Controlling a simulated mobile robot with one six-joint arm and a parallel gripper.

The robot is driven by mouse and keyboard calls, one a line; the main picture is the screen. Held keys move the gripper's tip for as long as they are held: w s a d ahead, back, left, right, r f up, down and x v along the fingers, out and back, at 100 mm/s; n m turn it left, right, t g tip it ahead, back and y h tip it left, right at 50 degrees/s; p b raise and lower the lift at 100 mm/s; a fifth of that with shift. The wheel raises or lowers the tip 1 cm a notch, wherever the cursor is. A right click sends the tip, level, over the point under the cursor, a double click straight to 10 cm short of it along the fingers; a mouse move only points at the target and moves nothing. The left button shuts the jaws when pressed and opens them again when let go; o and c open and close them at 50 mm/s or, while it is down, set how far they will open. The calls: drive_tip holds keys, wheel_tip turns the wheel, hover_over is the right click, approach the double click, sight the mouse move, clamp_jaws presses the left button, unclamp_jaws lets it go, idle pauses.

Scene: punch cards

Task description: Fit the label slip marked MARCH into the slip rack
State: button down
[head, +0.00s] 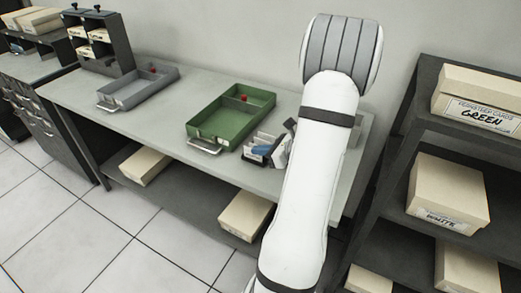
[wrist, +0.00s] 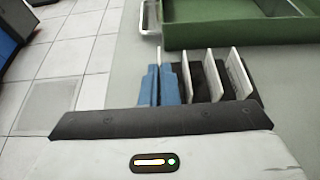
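The slip rack is a small dark rack (wrist: 256,99) holding several upright white slips (wrist: 213,75). In the head view the rack (head: 254,158) stands at the table's front, right of the green tray, partly hidden by my arm. My gripper (wrist: 159,72) has two blue fingers close together at the rack's left end. A thin white label slip (wrist: 158,54) shows edge-on between them, and they look shut on it. No writing on any slip is readable, so I cannot tell which says MARCH. Whether the held slip touches the rack is hidden.
The green tray (head: 202,129) lies just left of the rack, with a grey tray (head: 128,93) farther left. A dark card cabinet (head: 118,50) stands at the back left. Shelves with boxes (head: 447,190) stand at right.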

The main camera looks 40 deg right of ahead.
drive_tip(key=shift+f, duration=0.35)
drive_tip(key=c, duration=2.1)
unclamp_jaws()
drive_tip(key=o, duration=0.5)
drive_tip(key=b+v, duration=0.1)
drive_tip(key=v, duration=0.6)
drive_tip(key=shift+s+d+r, duration=0.1)
drive_tip(key=shift+s+d, duration=0.05)
drive_tip(key=shift+s, duration=0.2)
